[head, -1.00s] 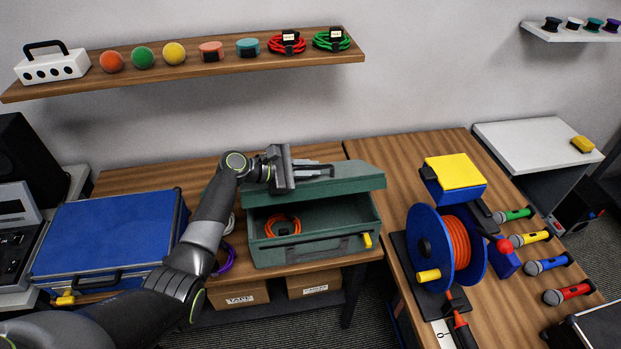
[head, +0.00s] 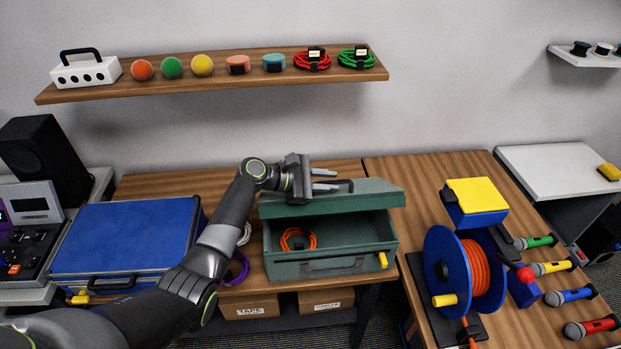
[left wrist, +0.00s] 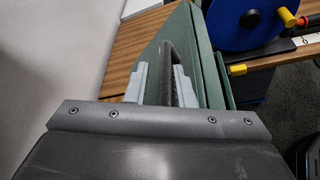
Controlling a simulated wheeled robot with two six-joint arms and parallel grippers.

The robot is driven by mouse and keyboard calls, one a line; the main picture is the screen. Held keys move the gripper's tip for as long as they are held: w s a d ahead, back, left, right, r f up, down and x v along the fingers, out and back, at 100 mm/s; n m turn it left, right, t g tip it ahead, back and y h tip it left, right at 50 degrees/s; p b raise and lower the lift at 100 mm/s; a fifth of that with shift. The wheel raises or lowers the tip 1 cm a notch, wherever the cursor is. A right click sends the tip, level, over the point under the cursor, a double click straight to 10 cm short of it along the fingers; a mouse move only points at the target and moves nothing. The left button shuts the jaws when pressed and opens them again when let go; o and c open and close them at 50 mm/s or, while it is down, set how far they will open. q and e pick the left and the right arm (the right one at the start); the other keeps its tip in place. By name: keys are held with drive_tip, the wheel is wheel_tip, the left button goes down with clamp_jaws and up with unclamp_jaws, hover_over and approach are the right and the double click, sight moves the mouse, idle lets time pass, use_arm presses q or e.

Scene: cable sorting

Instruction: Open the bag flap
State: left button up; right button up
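The dark green case (head: 345,266) stands open at its front on the wooden table, in the middle of the head view. Its green lid (head: 375,194) is raised above the box, with a gap through which the inside shows. My left gripper (head: 325,180) is above the lid. In the left wrist view its two pale fingers (left wrist: 160,85) stand apart, one on each side of the lid's dark handle (left wrist: 167,58); a gap shows between the handle and the left finger. An orange cable (head: 298,239) lies inside the case. My right gripper is not in view.
A blue case (head: 125,238) stands left of the green case, with a purple cable (head: 236,270) between them. A cable reel (head: 465,272) with a yellow-topped block (head: 476,198) stands to the right, near several microphones. A shelf (head: 220,83) hangs on the wall behind.

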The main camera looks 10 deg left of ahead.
use_arm(q)
drive_tip(key=b+v, duration=0.2)
drive_tip(key=v, duration=0.6)
drive_tip(key=b+v, duration=0.3)
drive_tip(key=v, duration=0.5)
drive_tip(key=shift+a+f, duration=0.1)
drive_tip(key=shift+f, duration=0.1)
drive_tip(key=shift+s+a+r, duration=0.35)
drive_tip(key=shift+a, duration=0.1)
